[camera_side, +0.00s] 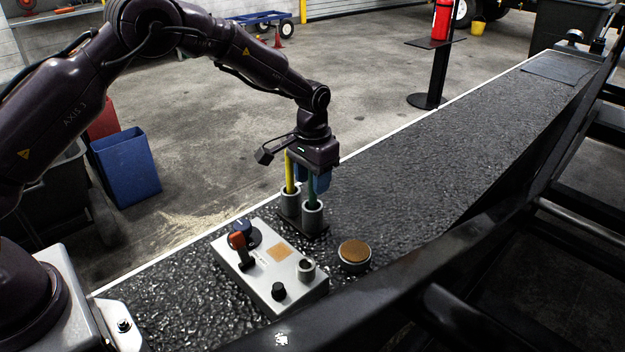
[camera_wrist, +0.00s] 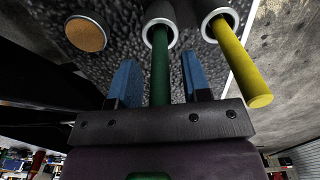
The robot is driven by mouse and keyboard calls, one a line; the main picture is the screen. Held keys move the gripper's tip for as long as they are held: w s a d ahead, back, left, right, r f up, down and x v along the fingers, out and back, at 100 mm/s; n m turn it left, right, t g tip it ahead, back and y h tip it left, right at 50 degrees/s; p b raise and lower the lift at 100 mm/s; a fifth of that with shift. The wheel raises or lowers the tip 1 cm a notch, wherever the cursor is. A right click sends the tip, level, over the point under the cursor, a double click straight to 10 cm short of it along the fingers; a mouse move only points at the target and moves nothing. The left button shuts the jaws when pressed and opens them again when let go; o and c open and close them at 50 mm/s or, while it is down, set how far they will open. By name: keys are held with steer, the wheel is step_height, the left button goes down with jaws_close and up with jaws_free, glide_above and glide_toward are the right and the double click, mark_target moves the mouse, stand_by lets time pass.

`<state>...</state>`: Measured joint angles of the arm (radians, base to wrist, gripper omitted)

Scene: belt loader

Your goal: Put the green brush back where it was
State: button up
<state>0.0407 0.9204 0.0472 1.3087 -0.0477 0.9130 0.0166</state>
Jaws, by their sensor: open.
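The green brush (camera_side: 311,192) stands upright with its lower end inside the front grey cup (camera_side: 313,217). Its green handle also shows in the wrist view (camera_wrist: 160,75), running into the cup's mouth (camera_wrist: 160,26). My gripper (camera_side: 316,183) is above this cup, pointing down. In the wrist view its blue fingers (camera_wrist: 160,82) are open, one on each side of the green handle, with a visible gap on both sides. The brush's lower end is hidden in the cup.
A yellow-handled tool (camera_side: 289,174) stands in the other grey cup (camera_side: 290,203), close beside my gripper. A control box (camera_side: 262,264) with a red lever (camera_side: 237,241) and a round brown-topped piece (camera_side: 354,252) sit nearby. The belt (camera_side: 430,150) beyond is clear.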

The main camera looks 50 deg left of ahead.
step_height(320, 180, up, 11)
steer(key=shift+r, duration=0.15)
steer(key=shift+s+r, duration=0.15)
steer(key=shift+r, duration=0.3)
steer(key=s+r+t, duration=0.3)
steer(key=s+r, duration=1)
steer(key=s, duration=0.3)
steer(key=s+f+t, duration=0.2)
steer(key=s, duration=1.3)
steer(key=shift+a+t, duration=0.3)
steer(key=shift+r, duration=0.1)
